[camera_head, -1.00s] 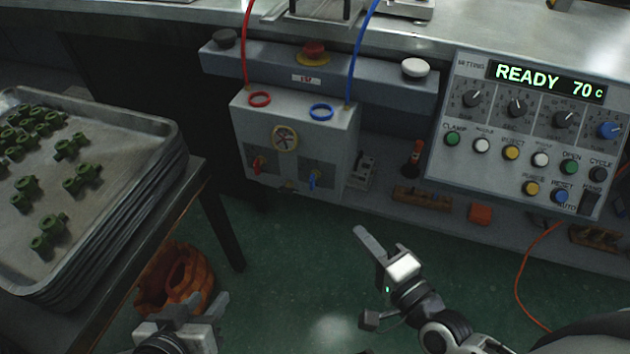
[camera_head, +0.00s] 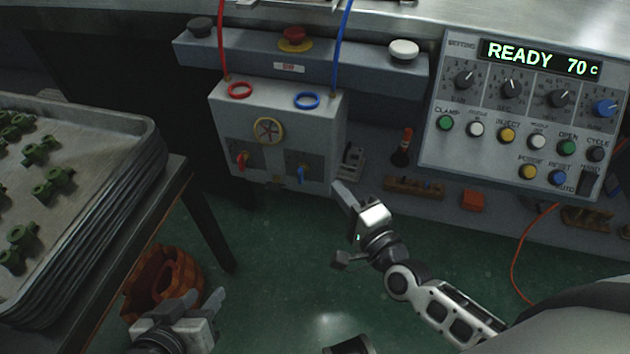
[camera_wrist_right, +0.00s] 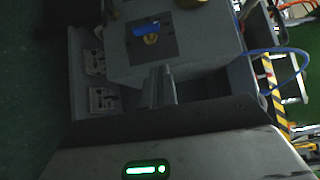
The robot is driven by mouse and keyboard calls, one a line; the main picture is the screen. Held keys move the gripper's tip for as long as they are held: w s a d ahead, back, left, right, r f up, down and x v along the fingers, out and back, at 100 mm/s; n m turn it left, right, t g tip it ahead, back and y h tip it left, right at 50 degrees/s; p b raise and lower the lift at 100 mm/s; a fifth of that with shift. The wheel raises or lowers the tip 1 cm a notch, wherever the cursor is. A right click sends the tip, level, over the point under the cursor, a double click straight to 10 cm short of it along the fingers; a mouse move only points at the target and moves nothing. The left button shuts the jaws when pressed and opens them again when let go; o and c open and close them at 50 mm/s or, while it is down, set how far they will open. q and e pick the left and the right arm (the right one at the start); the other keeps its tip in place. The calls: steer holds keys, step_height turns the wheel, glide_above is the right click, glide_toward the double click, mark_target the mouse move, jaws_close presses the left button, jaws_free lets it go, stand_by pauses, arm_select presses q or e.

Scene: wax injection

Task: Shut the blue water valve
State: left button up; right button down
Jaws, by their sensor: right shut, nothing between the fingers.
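The blue water valve (camera_head: 301,175) is a small blue lever on a dark plate, low on the right of the grey box's front. In the head view it points roughly downward. The right wrist view shows the blue lever (camera_wrist_right: 146,30) over a brass fitting. My right gripper (camera_head: 343,192) is to the right of the lever and slightly lower, apart from it. Its fingers (camera_wrist_right: 157,88) are together and empty, pointing toward the box. My left gripper (camera_head: 204,300) is low at the left, its fingers apart and empty, far from the valve.
A red lever (camera_head: 241,160), a yellow-rimmed round handle (camera_head: 268,131), and red (camera_head: 240,90) and blue (camera_head: 307,100) rings are on the grey box (camera_head: 325,125). The control panel (camera_head: 470,150) is right.

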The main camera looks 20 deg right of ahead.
mark_target(301, 174)
arm_select(q)
steer(key=shift+w+d+r, duration=0.1)
arm_select(e)
steer(key=w+a, duration=0.3)
steer(key=w, duration=0.1)
steer(key=shift+w+a, duration=0.35)
steer(key=shift+a, duration=0.05)
arm_select(q)
steer(key=shift+r, duration=0.1)
